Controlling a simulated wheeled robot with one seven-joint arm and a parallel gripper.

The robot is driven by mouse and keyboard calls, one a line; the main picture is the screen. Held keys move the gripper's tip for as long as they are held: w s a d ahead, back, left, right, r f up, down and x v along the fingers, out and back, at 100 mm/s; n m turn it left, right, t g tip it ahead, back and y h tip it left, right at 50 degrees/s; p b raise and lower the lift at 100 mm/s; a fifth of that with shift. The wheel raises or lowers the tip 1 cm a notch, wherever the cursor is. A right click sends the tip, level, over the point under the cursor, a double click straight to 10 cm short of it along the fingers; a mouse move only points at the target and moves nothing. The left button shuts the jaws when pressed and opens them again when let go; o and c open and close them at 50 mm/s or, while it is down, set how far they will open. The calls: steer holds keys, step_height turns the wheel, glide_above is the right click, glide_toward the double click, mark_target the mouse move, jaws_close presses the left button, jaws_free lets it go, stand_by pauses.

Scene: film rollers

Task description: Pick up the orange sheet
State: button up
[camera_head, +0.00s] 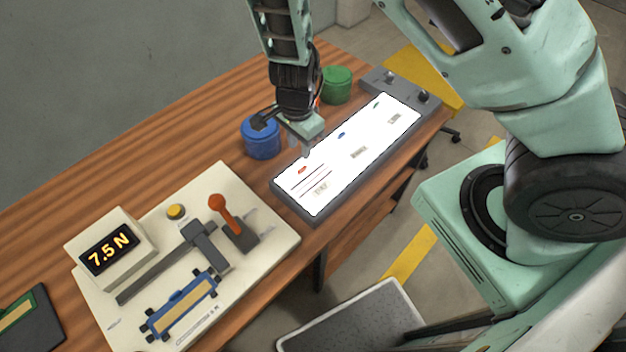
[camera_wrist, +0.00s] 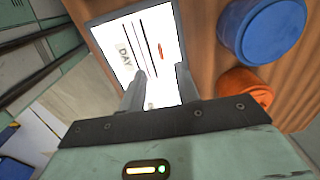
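A lit white panel (camera_head: 345,165) lies on the table, with labels and small orange, blue and green marks. The orange mark (camera_head: 302,170) is at its near left end, beside thin dark red lines and a label. I cannot make out a separate orange sheet with clear edges. In the wrist view the orange mark (camera_wrist: 160,50) and the lines lie just beyond my fingertips. My gripper (camera_wrist: 158,82) is open, with nothing seen between its fingers. In the head view my gripper (camera_head: 303,148) hangs over the panel's left edge, partly hiding it.
A blue can (camera_head: 262,138) stands close left of my gripper and a green can (camera_head: 337,85) behind it. An orange can (camera_wrist: 245,88) shows in the wrist view. A cream tester (camera_head: 230,187) with a 7.5 N display stands at the front left. Wood beyond the cans is clear.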

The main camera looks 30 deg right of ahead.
mark_target(300, 169)
step_height(300, 169, down, 9)
steer(key=shift+a+r+b, duration=0.1)
steer(key=shift+r+b, duration=0.05)
steer(key=shift+b, duration=0.25)
jaws_close()
